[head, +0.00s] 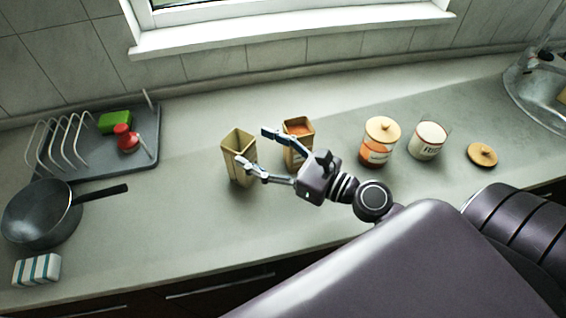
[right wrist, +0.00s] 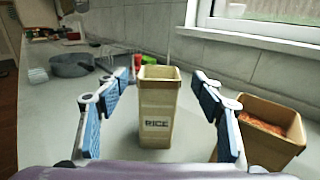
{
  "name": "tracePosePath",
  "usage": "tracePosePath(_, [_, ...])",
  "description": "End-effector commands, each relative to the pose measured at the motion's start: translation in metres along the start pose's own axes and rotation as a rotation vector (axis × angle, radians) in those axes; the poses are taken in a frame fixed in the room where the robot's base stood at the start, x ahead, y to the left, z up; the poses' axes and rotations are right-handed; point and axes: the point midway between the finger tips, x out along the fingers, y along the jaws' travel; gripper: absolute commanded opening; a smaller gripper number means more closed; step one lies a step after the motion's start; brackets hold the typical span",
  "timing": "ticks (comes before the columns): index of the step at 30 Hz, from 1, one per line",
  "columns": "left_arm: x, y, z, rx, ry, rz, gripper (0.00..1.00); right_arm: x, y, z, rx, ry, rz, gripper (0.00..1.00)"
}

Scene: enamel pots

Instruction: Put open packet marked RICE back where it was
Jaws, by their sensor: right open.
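The open RICE packet (head: 238,155) is a tan, upright, square-mouthed packet standing on the counter left of centre in the head view. In the right wrist view the packet (right wrist: 157,108) stands ahead, its RICE label facing me. My right gripper (head: 258,152) is open beside it, on its right in the head view; in the right wrist view the fingers (right wrist: 160,112) show to the left and right of the packet, apart from it. The packet's inside looks empty in the head view. My left gripper is not in view.
A second open packet (head: 299,130) with orange contents stands just right, partly behind my gripper. Further right are a lidded orange jar (head: 378,148), an open white jar (head: 428,141) and a loose wooden lid (head: 481,154). A dish rack (head: 140,150) and pan (head: 40,214) are left. The front-middle counter is clear.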

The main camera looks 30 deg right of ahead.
Motion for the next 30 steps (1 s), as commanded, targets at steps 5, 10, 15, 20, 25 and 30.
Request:
tracePosePath(5, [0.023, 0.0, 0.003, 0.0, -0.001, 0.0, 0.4, -0.031, 0.001, -0.006, 0.001, 0.002, 0.0, 0.62])
tracePosePath(10, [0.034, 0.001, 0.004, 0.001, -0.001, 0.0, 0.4, -0.054, 0.0, -0.004, 0.002, 0.001, -0.001, 0.62])
tracePosePath(15, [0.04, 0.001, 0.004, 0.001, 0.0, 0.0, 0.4, -0.067, 0.0, -0.002, 0.001, 0.0, 0.0, 0.62])
tracePosePath(20, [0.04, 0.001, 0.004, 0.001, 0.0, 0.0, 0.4, -0.07, 0.001, 0.001, -0.001, -0.001, 0.002, 0.62])
tracePosePath(25, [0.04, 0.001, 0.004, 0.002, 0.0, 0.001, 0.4, -0.07, 0.001, 0.001, -0.001, -0.001, 0.002, 0.62])
tracePosePath(30, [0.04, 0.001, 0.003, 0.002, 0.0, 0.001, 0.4, -0.07, 0.001, 0.001, -0.001, -0.001, 0.001, 0.62])
